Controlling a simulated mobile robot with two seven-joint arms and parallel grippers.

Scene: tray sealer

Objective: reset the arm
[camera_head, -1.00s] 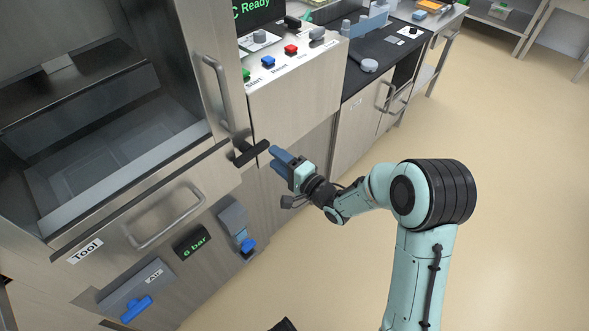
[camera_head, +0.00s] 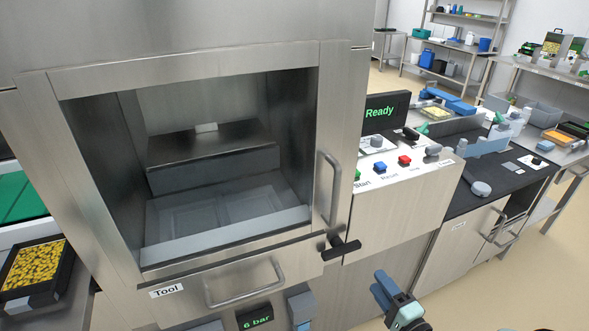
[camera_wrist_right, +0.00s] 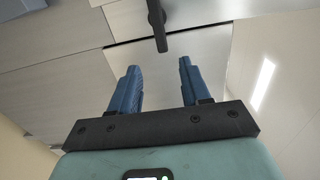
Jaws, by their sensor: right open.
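My right gripper (camera_head: 383,290) is at the bottom of the head view, in front of the machine's lower cabinet. Its two blue fingers (camera_wrist_right: 157,78) show apart and empty in the right wrist view. The black T-shaped handle (camera_head: 340,248) on the tray sealer (camera_head: 330,60) is up and left of the gripper, apart from it. The handle also shows in the right wrist view (camera_wrist_right: 157,25), beyond the fingertips. Most of my right arm is below the head view. My left gripper is not in view.
The sealer's chamber (camera_head: 225,205) is visible through its front opening. A control panel (camera_head: 400,170) with green, blue and red buttons and a "Ready" display (camera_head: 384,112) is to the right. A black worktop (camera_head: 500,185) lies further right. A tray of yellow pieces (camera_head: 35,272) is at far left.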

